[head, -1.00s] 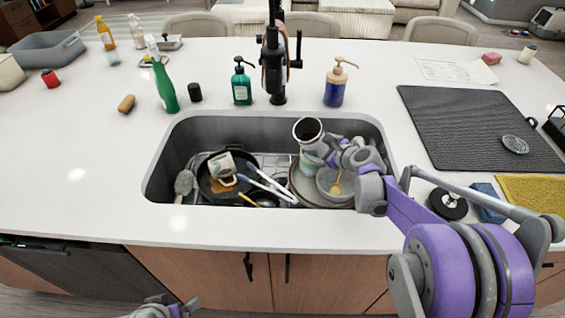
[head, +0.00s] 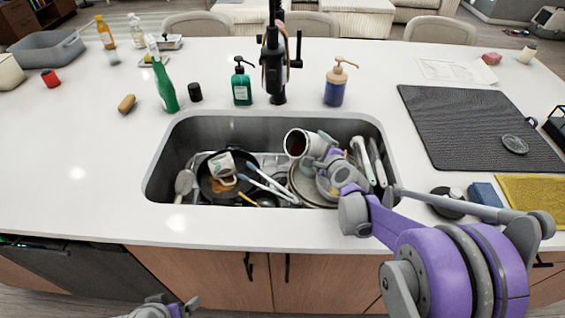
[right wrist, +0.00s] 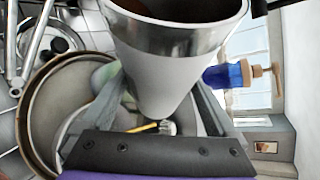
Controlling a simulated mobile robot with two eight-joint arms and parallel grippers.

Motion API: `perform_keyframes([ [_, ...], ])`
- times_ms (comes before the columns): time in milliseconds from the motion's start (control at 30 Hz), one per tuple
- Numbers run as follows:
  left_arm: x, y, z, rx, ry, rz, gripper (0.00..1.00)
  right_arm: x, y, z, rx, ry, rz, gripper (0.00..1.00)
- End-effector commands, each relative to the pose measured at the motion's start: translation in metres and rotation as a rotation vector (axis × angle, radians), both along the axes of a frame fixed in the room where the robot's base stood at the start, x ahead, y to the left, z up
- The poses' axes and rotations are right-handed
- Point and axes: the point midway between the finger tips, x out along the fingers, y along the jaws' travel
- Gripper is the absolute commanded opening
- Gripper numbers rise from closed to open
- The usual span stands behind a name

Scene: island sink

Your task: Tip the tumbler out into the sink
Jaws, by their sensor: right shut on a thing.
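The tumbler (head: 303,144) is white with a metal rim and holds dark liquid. It is over the right half of the sink (head: 215,128), tilted with its mouth toward the left. My right gripper (head: 328,160) is shut on its side. In the right wrist view the tumbler (right wrist: 170,70) stands between the fingers, with dark liquid inside its rim. I cannot see any liquid pouring. My left gripper (head: 160,308) shows only in part at the bottom edge; its fingertips are not clear.
In the sink are a dark pan (head: 208,190) with a mug (head: 222,165), white-handled utensils, and plates (head: 300,185) beneath the tumbler. A black faucet (head: 277,70) stands behind the basin. Soap bottles (head: 335,85) stand along the back. A dark drying mat (head: 470,130) lies at right.

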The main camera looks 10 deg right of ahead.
Motion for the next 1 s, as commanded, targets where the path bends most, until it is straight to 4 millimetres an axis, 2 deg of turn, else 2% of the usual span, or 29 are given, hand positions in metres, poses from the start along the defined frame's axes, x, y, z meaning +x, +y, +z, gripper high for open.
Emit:
perform_keyframes([
  [1000,0.003,0.000,0.014,0.000,-0.005,0.000,1.00,0.001,-0.001,0.014,-0.118,-0.047,0.000,0.16],
])
